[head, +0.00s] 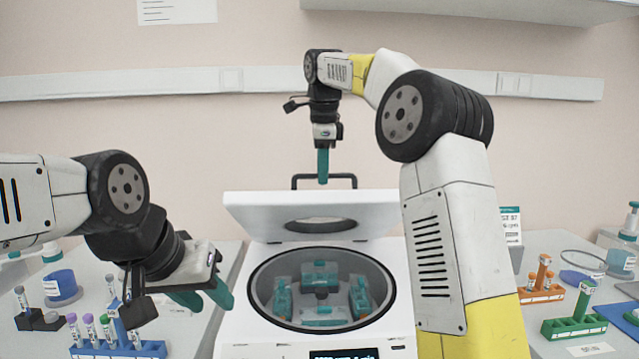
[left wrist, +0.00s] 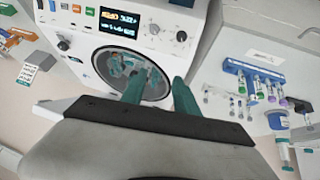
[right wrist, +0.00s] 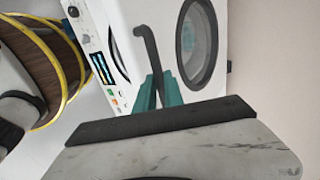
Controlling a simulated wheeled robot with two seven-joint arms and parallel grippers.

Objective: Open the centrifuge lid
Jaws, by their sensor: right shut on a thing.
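The white centrifuge (head: 240,325) stands in the middle of the head view. Its lid (head: 245,212) is raised and tilted back, showing the round bowl (head: 322,288) with teal tube holders inside. A dark bar handle (head: 343,178) sticks up from the lid's top edge. My right gripper (head: 322,180) is above the lid at the handle, and in the right wrist view its teal fingers (right wrist: 158,90) are shut on the handle (right wrist: 147,45). My left gripper (head: 205,297) is left of the centrifuge, empty, with its teal fingers (left wrist: 158,92) spread apart.
A blue rack with capped tubes (head: 118,347) stands at the front left, below my left gripper. Green (head: 575,326) and orange (head: 541,293) racks stand on the right. A wall shelf (head: 460,8) hangs above. A control display (left wrist: 119,22) is on the centrifuge front.

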